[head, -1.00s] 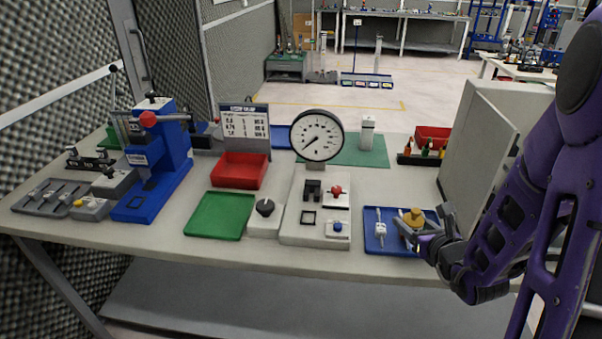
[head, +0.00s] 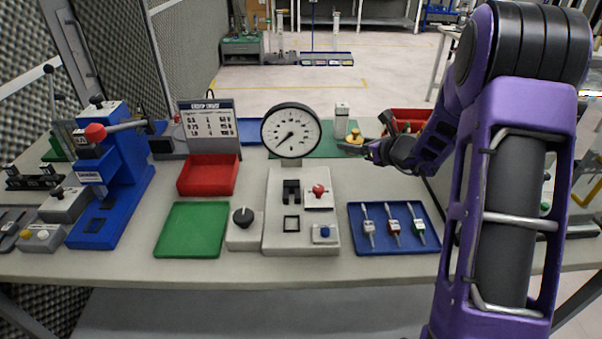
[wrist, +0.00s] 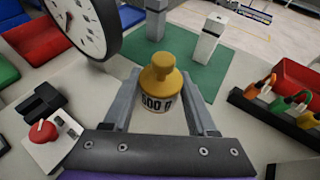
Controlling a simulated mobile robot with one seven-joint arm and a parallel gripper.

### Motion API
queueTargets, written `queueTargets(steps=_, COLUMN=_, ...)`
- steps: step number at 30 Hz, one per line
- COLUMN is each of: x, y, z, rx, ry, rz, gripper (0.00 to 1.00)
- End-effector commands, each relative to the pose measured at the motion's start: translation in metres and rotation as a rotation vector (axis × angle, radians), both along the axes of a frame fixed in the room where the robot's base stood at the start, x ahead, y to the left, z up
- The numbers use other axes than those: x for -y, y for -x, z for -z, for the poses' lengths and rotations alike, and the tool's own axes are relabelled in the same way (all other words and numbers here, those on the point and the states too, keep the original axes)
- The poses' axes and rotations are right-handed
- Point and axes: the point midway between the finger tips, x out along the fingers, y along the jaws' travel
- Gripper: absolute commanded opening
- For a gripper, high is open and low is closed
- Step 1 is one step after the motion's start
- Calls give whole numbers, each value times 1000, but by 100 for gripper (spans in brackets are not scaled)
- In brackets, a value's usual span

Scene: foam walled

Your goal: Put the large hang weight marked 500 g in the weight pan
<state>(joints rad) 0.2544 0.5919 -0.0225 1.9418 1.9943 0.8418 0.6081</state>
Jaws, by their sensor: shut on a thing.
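The large yellow hang weight (wrist: 156,80) has a knob on top and a pale label that appears to read 500 g. My gripper (wrist: 160,98) is shut on it, one finger on each side, and holds it upright. In the head view the weight (head: 355,139) is at my gripper's tip (head: 368,148), right of the dial gauge (head: 291,131) and in front of a white post (head: 341,122). It appears raised above the table near the green mat (head: 315,147). I cannot make out a weight pan for certain.
The blue tray (head: 430,243) at the front holds three small tools. A red bin (head: 207,176) and green tray (head: 190,230) lie left. The wrist view shows a rack with coloured handles (wrist: 283,122) at right. A grey cabinet is behind my arm.

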Motion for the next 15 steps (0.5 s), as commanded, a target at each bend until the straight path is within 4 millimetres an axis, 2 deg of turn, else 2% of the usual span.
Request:
queueTargets(steps=9, x=0, y=-4, z=50, rx=-2, ry=2, rz=-8, gripper=0)
queueTargets(steps=15, x=0, y=-4, z=64, rx=0, ry=3, rz=-7, gripper=0)
